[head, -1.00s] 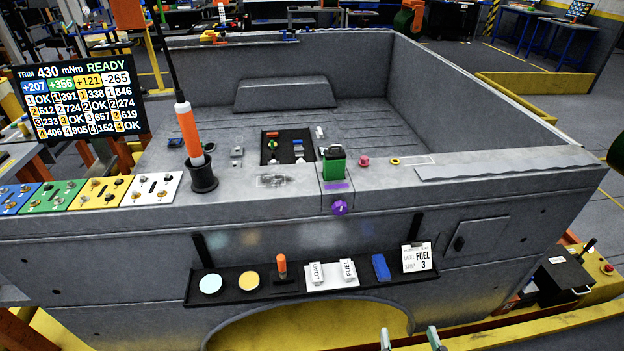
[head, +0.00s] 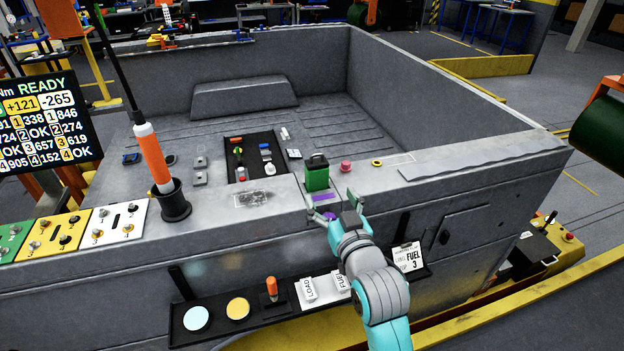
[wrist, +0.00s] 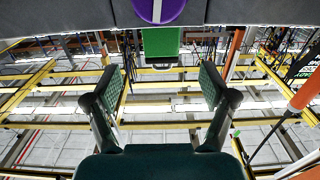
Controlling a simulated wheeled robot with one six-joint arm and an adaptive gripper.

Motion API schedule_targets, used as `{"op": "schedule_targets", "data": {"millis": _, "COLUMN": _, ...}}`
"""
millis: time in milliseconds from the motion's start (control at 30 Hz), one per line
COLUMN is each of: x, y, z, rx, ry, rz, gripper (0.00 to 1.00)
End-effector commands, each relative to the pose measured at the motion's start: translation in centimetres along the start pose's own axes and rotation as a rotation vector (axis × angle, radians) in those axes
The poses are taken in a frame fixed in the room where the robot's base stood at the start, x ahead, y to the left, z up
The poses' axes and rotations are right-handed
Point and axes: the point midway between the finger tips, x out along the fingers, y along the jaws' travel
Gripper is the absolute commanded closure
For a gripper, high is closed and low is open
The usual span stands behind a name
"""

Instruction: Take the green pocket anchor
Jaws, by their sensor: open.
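The green pocket anchor (head: 317,176) is a green block with a dark top, standing upright on the front rim of the grey truck bed (head: 270,225). It also shows in the wrist view (wrist: 160,44), at the top middle beyond the fingertips. My gripper (head: 343,208) is open and empty, just in front of the rim, below and right of the anchor. Its two fingers are spread wide in the wrist view (wrist: 159,88), with a clear gap between them. A purple knob (wrist: 157,9) partly covers the anchor there. The fingers look apart from the anchor.
An orange post (head: 153,157) with a tall antenna stands on the rim at left. A red knob (head: 346,166) and a yellow ring (head: 377,162) sit right of the anchor. A black tray (head: 262,139) of small parts lies behind. A shelf (head: 183,335) hangs below the rim.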

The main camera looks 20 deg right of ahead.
Motion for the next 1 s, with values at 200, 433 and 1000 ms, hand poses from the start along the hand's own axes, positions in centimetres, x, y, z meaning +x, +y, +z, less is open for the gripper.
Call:
{"op": "schedule_targets", "data": {"millis": 200, "x": 2.8, "y": 0.0, "z": 0.0, "rx": 0.000, "ry": 0.001, "rz": 0.000, "gripper": 0.17}}
{"op": "schedule_targets", "data": {"millis": 433, "x": 4.4, "y": -0.1, "z": 0.1, "rx": 0.000, "ry": 0.001, "rz": 0.000, "gripper": 0.17}}
{"op": "schedule_targets", "data": {"millis": 1000, "x": 8.5, "y": -0.2, "z": 0.2, "rx": 0.000, "ry": 0.001, "rz": 0.000, "gripper": 0.17}}
